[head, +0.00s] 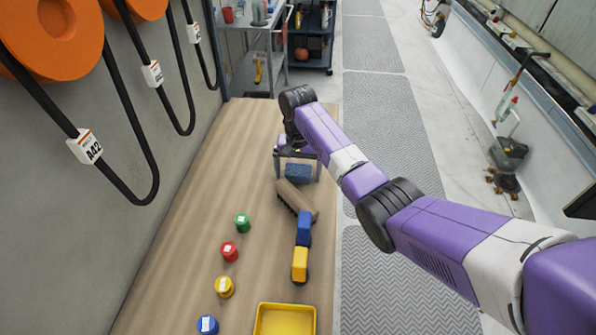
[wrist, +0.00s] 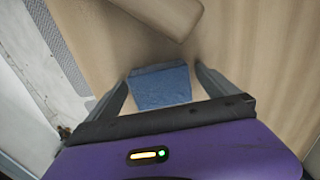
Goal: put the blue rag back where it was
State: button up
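The blue rag (head: 298,173) looks like a small folded block on the wooden bench (head: 190,235), near its right edge. My gripper (head: 298,168) is over it, with one finger on each side. In the wrist view the rag (wrist: 161,87) sits between the two fingertips of my gripper (wrist: 162,80). The fingers are wide apart, with narrow gaps visible beside the rag, so the gripper looks open. Whether the fingers reach the bench top is hard to tell.
A wooden brush (head: 296,199) lies close to the rag. A blue item (head: 303,229) and a yellow item (head: 300,264) follow along the right edge. Several coloured jars, including a green one (head: 242,222), stand left of them. A yellow tray (head: 285,306) is at the front.

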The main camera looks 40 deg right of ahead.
aim_at(298, 171)
notch_tip(298, 171, up, 12)
jog(key=p, duration=0.1)
jog(key=shift+r, duration=0.15)
dwell(0.4)
dwell(0.6)
